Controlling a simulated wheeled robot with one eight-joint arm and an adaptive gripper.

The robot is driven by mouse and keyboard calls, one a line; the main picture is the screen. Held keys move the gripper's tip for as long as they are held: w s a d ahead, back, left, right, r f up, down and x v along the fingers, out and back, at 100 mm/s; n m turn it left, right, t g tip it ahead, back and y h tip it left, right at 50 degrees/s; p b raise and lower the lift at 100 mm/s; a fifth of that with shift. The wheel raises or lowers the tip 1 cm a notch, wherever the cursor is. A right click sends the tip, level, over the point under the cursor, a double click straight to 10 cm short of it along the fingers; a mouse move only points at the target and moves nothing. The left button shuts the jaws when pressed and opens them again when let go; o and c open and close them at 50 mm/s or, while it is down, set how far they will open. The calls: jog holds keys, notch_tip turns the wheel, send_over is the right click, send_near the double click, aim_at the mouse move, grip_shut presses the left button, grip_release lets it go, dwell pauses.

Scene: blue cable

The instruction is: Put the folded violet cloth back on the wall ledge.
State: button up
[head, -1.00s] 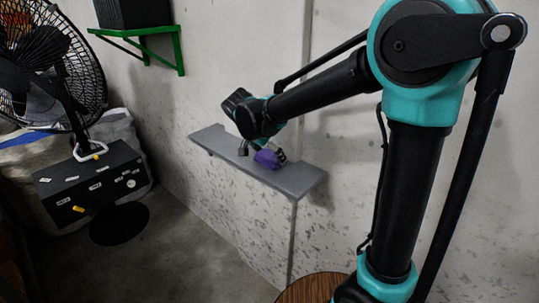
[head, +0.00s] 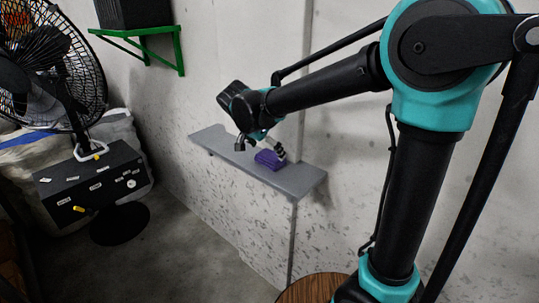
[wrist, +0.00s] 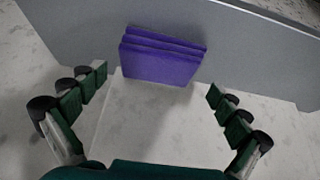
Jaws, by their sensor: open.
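The folded violet cloth (head: 268,159) lies on the grey wall ledge (head: 300,184), around the middle of its length. In the wrist view the cloth (wrist: 160,58) shows as a neat stack of folded layers on the ledge (wrist: 70,35), close to the ledge's edge. My gripper (head: 262,148) is at the cloth in the head view and partly hides it. In the wrist view my gripper (wrist: 158,80) is open, its green-padded fingers spread wide on both sides, with a gap between each finger and the cloth. Nothing is held.
A green bracket shelf (head: 150,33) with a black box (head: 133,12) is higher on the wall at left. A fan (head: 50,70) and a black case (head: 90,185) with stickers stand at far left. A round wooden top (head: 308,289) is low in front. The rest of the ledge is bare.

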jog(key=v, duration=0.9)
jog(key=shift+r, duration=0.15)
jog(key=shift+s+a, duration=0.1)
